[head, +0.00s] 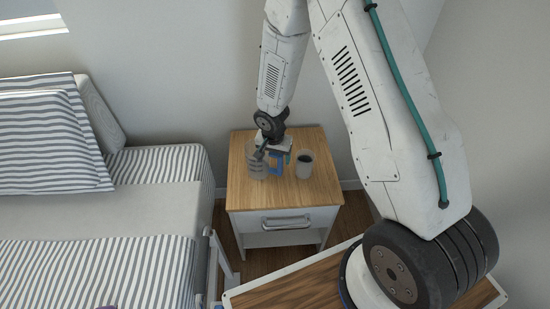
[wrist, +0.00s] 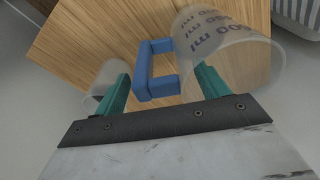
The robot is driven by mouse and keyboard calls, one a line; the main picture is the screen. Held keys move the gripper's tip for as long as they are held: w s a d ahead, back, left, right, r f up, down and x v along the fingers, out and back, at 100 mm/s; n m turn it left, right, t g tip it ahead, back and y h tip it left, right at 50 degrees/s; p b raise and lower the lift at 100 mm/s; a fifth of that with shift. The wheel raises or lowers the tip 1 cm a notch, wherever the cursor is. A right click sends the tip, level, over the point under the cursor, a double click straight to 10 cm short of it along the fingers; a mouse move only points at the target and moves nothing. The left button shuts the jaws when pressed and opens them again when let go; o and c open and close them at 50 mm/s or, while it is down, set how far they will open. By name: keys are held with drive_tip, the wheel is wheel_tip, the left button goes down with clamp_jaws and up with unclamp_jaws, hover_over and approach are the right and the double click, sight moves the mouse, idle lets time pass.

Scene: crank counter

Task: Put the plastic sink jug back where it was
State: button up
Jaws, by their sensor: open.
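The plastic sink jug (head: 255,161) is clear, with a blue handle, and appears upright on the wooden top of the nightstand. In the wrist view, the jug (wrist: 228,38) is at upper right with blue "ml" marks, and its blue handle (wrist: 143,70) points left. My gripper (head: 272,152) is over the nightstand at the handle. In the wrist view, my gripper (wrist: 164,76) is open, with one teal finger on each side of the handle. The right finger is close to the jug wall; I cannot tell whether it touches. Part of the jug's rim is hidden in the head view.
A cup (head: 304,163) with dark contents stands right of the handle; it shows beside my left finger in the wrist view (wrist: 99,88). The nightstand (head: 290,194) has clear top in front. A striped bed (head: 80,205) is at left, a wall behind.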

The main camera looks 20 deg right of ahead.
drive_tip(key=s+r+n, duration=0.1)
drive_tip(key=s+r, duration=0.2)
drive_tip(key=r, duration=0.8)
drive_tip(key=s+r+n, duration=0.1)
drive_tip(key=s+r, duration=0.2)
drive_tip(key=r, duration=0.9)
drive_tip(key=s+d+r+n, duration=0.1)
drive_tip(key=s+r+n, duration=0.2)
drive_tip(key=s+r, duration=0.5)
drive_tip(key=s+r+n+y, duration=0.1)
drive_tip(key=s+r+n, duration=0.2)
drive_tip(key=s+r, duration=0.6)
drive_tip(key=s, duration=0.9)
drive_tip(key=shift+d+r, duration=0.15)
drive_tip(key=shift+d, duration=0.25)
drive_tip(key=shift+c, duration=0.2)
